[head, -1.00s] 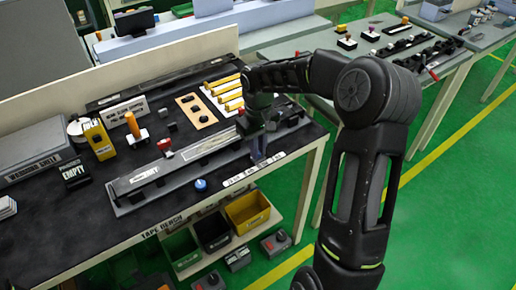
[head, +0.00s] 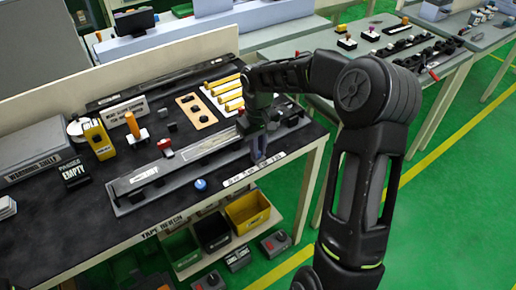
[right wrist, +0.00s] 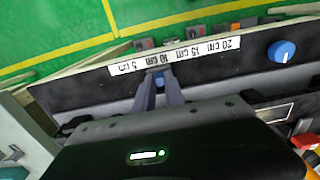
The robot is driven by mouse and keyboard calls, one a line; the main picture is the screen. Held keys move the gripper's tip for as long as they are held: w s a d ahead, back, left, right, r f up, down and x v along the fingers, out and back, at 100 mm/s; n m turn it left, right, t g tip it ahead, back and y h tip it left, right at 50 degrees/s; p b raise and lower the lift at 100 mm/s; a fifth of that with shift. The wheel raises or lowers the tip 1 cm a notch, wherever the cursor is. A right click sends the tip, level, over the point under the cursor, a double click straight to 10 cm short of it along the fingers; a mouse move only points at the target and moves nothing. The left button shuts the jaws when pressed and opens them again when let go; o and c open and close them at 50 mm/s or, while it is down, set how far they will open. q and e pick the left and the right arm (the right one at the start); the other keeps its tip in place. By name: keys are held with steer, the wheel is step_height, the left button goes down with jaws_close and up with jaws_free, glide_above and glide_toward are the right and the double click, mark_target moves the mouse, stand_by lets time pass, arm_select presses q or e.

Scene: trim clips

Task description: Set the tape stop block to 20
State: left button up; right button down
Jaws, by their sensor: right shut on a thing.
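My right gripper (head: 258,158) reaches down onto the long grey fixture (head: 138,196) at the front edge of the bench. In the right wrist view its fingers (right wrist: 160,86) are closed on a small bluish block (right wrist: 159,78), taken to be the stop block, mostly hidden between the fingers. The white scale strip (right wrist: 172,54) reads upside down, with 5, 10, 15 and 20 cm. The fingers are in line with about the 10 cm mark; the 20 cm mark (right wrist: 226,44) lies to their right in that view. My left gripper is not in view.
A blue knob (head: 201,185) stands at the front of the fixture, left of the strip. A red-topped clip (head: 165,147) is behind the fixture. A yellow device (head: 98,139) and a tray of yellow rods (head: 210,93) stand farther back. Bins (head: 248,212) are below the bench.

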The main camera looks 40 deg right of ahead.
steer(key=b, duration=0.3)
glide_toward(228, 175)
step_height(228, 175, down, 5)
steer(key=shift+f, duration=0.1)
steer(key=c, duration=1.4)
jaws_free()
steer(key=shift+a, duration=0.15)
